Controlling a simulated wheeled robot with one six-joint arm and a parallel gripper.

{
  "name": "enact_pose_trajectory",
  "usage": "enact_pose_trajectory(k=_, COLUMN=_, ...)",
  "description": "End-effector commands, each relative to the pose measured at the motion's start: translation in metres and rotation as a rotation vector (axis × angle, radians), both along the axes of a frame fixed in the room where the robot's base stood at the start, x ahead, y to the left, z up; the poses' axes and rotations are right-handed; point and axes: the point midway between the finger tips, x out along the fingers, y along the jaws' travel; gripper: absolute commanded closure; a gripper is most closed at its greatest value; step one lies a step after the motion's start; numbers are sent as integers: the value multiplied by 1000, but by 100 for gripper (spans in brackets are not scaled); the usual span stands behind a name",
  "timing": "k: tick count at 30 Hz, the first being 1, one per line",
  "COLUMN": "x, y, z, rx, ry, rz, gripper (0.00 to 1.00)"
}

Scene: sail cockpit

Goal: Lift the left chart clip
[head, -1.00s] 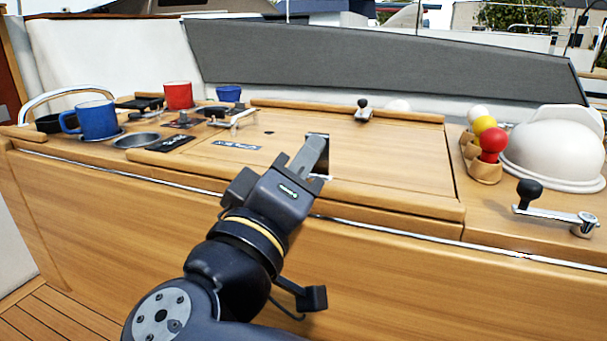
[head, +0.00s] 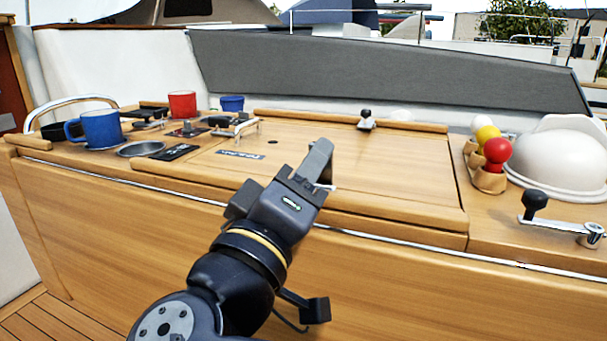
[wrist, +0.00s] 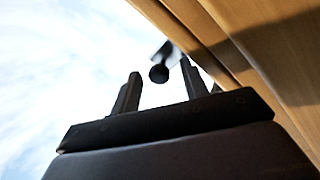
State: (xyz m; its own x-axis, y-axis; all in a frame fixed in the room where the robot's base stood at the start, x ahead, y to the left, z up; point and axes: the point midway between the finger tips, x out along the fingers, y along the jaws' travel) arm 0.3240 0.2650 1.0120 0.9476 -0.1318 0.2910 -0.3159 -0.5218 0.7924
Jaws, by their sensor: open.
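A small metal fitting with a black knob (head: 366,119) stands near the back edge of the wooden table lid. Another metal fitting with dark parts (head: 236,129) sits at the lid's left end. I cannot tell for sure which is the left chart clip. My gripper (head: 323,167) is over the front part of the lid, in front of and apart from both fittings. In the wrist view my gripper (wrist: 160,70) is open. A black knob on a metal stem (wrist: 159,73) shows between its fingers, farther off; which fitting it belongs to is unclear.
Blue mug (head: 101,129), red mug (head: 182,104) and blue cup (head: 232,104) stand at left, near a metal bowl (head: 141,149). At right are a rack with coloured balls (head: 497,155), a white dome (head: 555,160) and a crank handle (head: 560,222). The middle lid (head: 380,165) is mostly clear.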

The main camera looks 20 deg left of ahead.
Motion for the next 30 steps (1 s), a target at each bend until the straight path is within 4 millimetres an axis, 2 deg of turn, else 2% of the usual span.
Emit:
enact_pose_trajectory(k=7, x=-16, y=3, z=-4, rx=0, ry=1, rz=4, gripper=57)
enact_pose_trajectory(k=21, x=-87, y=13, z=-26, rx=-1, ry=0, rz=5, gripper=57)
enact_pose_trajectory(k=30, x=-103, y=14, z=-32, rx=0, ry=-1, rz=1, gripper=57)
